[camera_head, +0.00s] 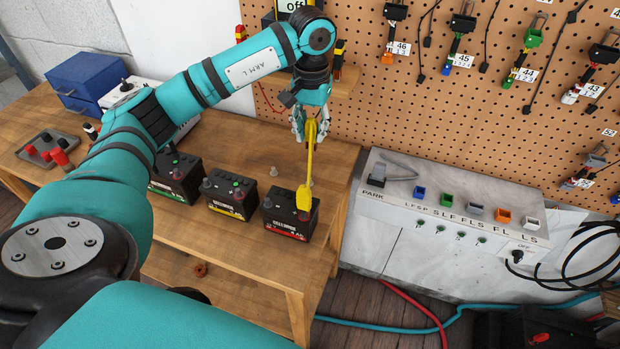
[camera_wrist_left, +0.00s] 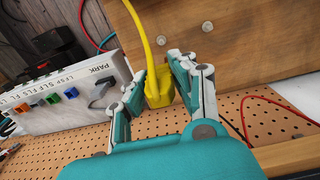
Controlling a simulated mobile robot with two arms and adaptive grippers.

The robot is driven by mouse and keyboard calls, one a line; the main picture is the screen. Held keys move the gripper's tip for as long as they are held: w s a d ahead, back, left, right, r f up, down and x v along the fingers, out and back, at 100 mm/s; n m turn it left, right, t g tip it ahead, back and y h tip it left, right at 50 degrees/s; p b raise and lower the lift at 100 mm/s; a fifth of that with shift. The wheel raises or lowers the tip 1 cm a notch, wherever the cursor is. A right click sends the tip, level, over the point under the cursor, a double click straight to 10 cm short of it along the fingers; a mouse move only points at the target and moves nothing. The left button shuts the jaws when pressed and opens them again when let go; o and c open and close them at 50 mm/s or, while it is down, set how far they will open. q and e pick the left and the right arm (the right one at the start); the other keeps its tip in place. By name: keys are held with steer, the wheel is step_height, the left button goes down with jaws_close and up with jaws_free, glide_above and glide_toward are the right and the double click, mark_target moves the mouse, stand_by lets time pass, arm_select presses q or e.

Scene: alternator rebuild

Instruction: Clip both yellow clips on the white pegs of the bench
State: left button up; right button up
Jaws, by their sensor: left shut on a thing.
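My left gripper (camera_head: 311,130) is above the right end of the wooden bench and shut on a yellow clip (camera_wrist_left: 158,92), with a finger on each side of it in the left wrist view. A yellow lead (camera_head: 310,163) runs down from it. At its lower end a second yellow clip (camera_head: 304,197) is at the top of the right-hand black battery (camera_head: 289,217); whether it grips a terminal is unclear. A pale peg (camera_head: 274,171) stands on the bench behind the batteries, left of the gripper. A second white peg is not clearly visible. My right gripper is out of view.
Two more black batteries (camera_head: 231,199) (camera_head: 176,178) stand in the row to the left. A grey switch panel (camera_head: 455,208) is right of the bench, and a pegboard (camera_head: 480,90) with hanging leads rises behind. A blue box (camera_head: 88,80) is at the far left.

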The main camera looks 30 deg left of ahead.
arm_select(q)
steer(key=f+b, duration=0.1)
steer(key=f, duration=0.1)
steer(key=f+b, duration=0.2)
steer(key=f, duration=0.1)
steer(key=f+b, duration=0.1)
steer(key=f, duration=0.1)
steer(key=shift+s+a+f+b, duration=0.15)
steer(key=shift+a+f+b, duration=0.15)
steer(key=shift+f, duration=0.1)
steer(key=shift+d+f+b, duration=0.15)
steer(key=shift+f+b, duration=0.2)
steer(key=shift+f, duration=0.2)
steer(key=shift+f, duration=0.1)
steer(key=shift+f+b, duration=0.95)
steer(key=shift+f, duration=0.15)
steer(key=o, duration=0.9)
